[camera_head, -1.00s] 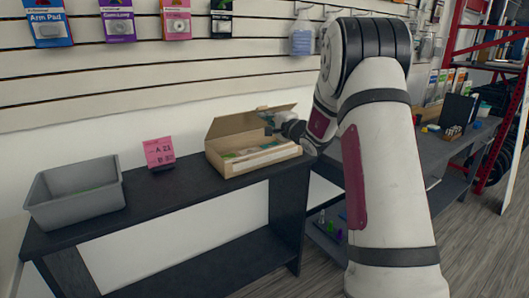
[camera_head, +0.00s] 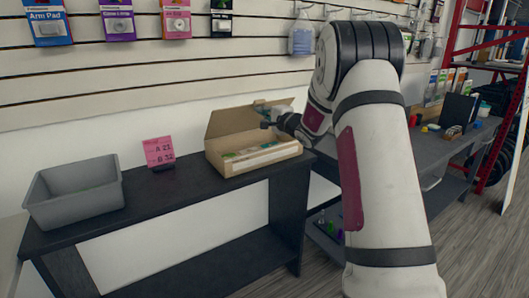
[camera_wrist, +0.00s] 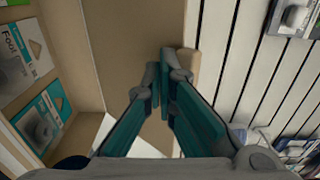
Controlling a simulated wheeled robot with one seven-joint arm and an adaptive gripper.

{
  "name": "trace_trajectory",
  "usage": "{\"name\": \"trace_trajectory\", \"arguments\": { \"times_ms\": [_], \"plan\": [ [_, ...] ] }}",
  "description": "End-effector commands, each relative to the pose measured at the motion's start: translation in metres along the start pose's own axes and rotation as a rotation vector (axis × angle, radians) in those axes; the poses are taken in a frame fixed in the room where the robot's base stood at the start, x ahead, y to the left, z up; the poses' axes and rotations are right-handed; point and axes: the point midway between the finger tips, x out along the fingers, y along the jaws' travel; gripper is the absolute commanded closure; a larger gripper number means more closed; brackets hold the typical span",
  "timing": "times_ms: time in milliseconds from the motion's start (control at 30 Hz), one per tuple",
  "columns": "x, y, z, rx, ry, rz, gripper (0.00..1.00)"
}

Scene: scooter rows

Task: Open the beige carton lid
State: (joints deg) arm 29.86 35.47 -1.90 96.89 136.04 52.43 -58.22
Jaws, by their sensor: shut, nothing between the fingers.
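The beige carton (camera_head: 268,160) sits at the right end of the dark shelf top in the head view. Its lid (camera_head: 229,122) is up, standing along the back side toward the wall, and the inside shows. My gripper (camera_head: 266,124) is over the carton's right part, in front of the lid. In the wrist view my gripper (camera_wrist: 160,78) has its teal fingers together with nothing between them. The lid's tan board (camera_wrist: 125,40) is behind and beside the fingertips. I cannot tell whether they touch it. Packets (camera_wrist: 42,120) lie inside the carton at left.
The slatted wall (camera_head: 150,82) is close behind. A second cluttered bench (camera_head: 425,150) stands at right.

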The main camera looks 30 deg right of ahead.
Motion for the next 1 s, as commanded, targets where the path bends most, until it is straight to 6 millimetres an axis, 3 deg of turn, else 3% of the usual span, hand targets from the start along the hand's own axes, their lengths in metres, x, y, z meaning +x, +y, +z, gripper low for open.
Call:
{"name": "trace_trajectory", "arguments": {
  "times_ms": [700,1000],
  "plan": [
    [0.031,-0.007,0.000,-0.001,0.000,0.000,1.00],
    [0.034,-0.008,0.000,0.000,0.000,0.001,1.00]
  ]
}}
